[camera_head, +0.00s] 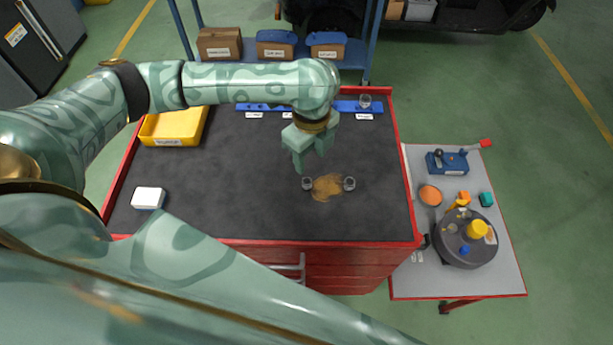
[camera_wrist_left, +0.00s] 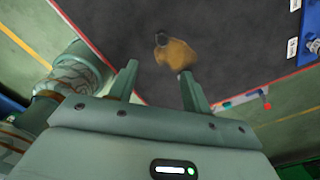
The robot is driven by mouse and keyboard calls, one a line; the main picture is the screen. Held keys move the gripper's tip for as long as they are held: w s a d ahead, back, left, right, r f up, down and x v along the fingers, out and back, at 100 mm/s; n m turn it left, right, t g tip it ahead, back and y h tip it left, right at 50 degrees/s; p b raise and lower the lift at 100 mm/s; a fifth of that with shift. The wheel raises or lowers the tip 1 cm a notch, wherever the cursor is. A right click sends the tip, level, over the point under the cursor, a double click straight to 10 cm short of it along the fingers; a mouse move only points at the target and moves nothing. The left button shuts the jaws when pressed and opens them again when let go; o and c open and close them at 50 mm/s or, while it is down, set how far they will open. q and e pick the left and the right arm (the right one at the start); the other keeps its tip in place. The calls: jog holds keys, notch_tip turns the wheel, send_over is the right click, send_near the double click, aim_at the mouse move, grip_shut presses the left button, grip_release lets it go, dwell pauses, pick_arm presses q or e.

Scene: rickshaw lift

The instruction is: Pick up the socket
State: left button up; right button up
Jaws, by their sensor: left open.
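Two small metal sockets stand on the dark bench mat (camera_head: 240,170), one left socket (camera_head: 307,184) and one right socket (camera_head: 349,184), either side of a brown stain (camera_head: 327,186). A third round piece (camera_head: 365,101) sits at the right end of the blue rail (camera_head: 345,106). My left gripper (camera_head: 311,160) is open and empty, pointing down just behind the left socket. My right gripper is out of view.
A yellow bin (camera_head: 172,126) and a white box (camera_head: 148,198) are on the bench's left side. To the right, a grey side table (camera_head: 415,160) holds a dark round turntable (camera_head: 465,248), a blue device (camera_head: 447,163) and small coloured parts. The mat's middle left is clear.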

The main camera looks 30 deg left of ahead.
pick_arm(q)
jog(key=b, duration=0.2)
send_over(307, 181)
jog(key=d, duration=0.1)
notch_tip(307, 181, down, 7)
jog(key=shift+f, duration=0.1)
jog(key=shift+s+a+f, duration=0.1)
jog(key=shift+f, duration=0.25)
jog(key=f+b, duration=0.1)
jog(key=f, duration=0.1)
jog(key=a+f+b, duration=0.1)
jog(key=f, duration=0.1)
jog(key=shift+f, duration=0.35)
jog(key=shift+r, duration=0.1)
grip_shut()
